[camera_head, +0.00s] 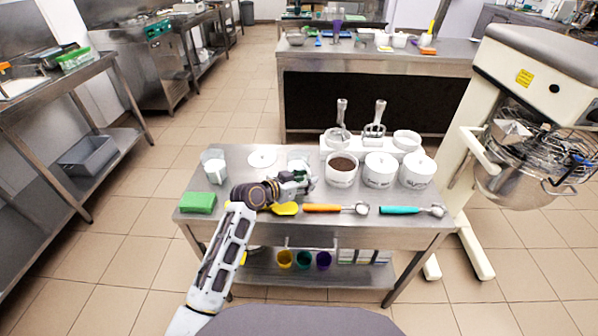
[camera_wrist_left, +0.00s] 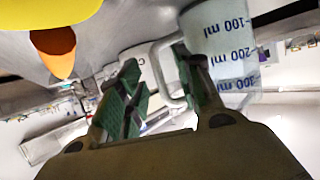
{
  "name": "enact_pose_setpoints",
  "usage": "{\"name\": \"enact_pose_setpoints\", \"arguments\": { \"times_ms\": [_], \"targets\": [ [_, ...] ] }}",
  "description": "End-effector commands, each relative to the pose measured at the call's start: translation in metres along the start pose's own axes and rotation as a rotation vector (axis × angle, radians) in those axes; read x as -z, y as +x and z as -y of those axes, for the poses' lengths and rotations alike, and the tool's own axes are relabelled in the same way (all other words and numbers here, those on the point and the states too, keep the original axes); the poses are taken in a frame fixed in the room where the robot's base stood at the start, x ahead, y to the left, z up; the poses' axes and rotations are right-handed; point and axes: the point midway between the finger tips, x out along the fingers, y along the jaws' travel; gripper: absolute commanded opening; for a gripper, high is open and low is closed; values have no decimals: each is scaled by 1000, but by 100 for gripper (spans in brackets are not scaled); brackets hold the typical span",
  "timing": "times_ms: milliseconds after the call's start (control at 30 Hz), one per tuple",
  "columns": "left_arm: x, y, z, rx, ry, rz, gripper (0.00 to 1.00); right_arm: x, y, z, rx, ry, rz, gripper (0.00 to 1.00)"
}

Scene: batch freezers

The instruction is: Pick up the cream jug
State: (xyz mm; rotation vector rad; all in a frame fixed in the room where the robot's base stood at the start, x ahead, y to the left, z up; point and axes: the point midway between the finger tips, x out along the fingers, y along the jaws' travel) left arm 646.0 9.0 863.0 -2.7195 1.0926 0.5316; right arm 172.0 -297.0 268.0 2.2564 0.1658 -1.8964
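A jug with blue millilitre marks (camera_wrist_left: 222,45) fills the upper right of the left wrist view. Its pale handle (camera_wrist_left: 160,72) lies between the green-padded fingers of my left gripper (camera_wrist_left: 160,95), which are apart. In the head view the left gripper (camera_head: 303,182) is over the steel table, in front of a clear jug (camera_head: 298,156) that it partly hides. A second clear jug (camera_head: 213,166) with white contents stands at the table's left end. I cannot tell from its contents which is the cream jug. My right gripper is not in view.
On the table (camera_head: 330,234) are a green sponge (camera_head: 198,202), a yellow tool (camera_head: 285,209), an orange-handled scoop (camera_head: 325,208), a teal-handled scoop (camera_head: 402,210), a dark-filled tub (camera_head: 342,169) and white canisters (camera_head: 380,171). A large mixer (camera_head: 530,130) stands at right.

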Motion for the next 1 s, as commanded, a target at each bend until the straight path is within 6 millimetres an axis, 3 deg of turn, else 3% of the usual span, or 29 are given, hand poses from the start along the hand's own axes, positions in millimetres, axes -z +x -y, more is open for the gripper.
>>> {"name": "enact_pose_setpoints", "arguments": {
  "times_ms": [400,667,1000],
  "targets": [
    [0,0,0,0,0,0,35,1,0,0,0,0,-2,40],
    [0,0,0,0,0,0,2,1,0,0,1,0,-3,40],
    [2,0,0,1,2,-3,0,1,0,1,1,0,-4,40]
  ]
}}
